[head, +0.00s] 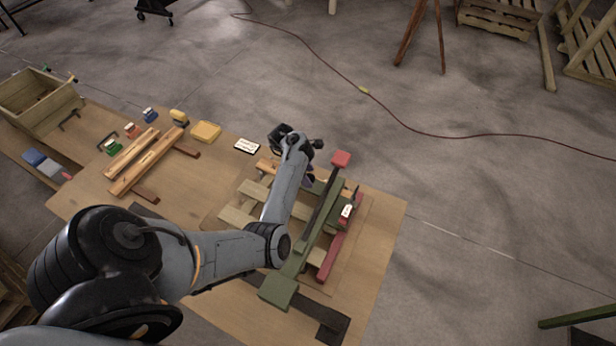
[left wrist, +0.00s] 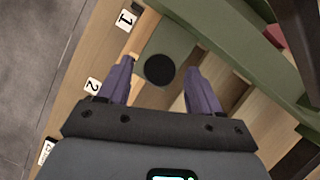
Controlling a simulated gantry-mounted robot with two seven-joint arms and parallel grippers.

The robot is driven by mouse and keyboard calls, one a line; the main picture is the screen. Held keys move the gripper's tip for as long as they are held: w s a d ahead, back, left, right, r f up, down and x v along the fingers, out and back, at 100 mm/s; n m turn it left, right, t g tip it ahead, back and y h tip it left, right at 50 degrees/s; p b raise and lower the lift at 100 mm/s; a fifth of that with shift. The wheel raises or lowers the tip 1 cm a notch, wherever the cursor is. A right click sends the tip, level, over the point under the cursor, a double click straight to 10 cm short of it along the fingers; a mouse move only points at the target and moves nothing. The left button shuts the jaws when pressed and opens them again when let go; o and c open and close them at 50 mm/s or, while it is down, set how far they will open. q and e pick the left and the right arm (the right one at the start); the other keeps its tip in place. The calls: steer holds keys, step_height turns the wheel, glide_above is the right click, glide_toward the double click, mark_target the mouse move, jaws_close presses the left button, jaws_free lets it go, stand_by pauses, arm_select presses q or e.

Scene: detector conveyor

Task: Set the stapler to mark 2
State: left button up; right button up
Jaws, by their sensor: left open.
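In the left wrist view a green piece with a round black disc (left wrist: 159,69), which I take to be part of the stapler, lies between the fingers of my left gripper (left wrist: 159,66). The gripper is open, one finger on either side of the disc; I cannot tell whether they touch it. White labels 1 (left wrist: 126,18), 2 (left wrist: 93,86) and a partly cut-off third (left wrist: 46,150) run along the wood. The disc sits roughly between labels 1 and 2, nearer 1. In the head view my left arm hides most of this gripper and the piece under it. My right gripper is out of view.
Wooden rails (head: 148,163), a yellow block (head: 205,131) and a wooden box (head: 35,97) are farther left.

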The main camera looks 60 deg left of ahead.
arm_select(q)
steer(key=shift+w+f, duration=0.1)
steer(key=shift+f, duration=0.25)
jaws_close()
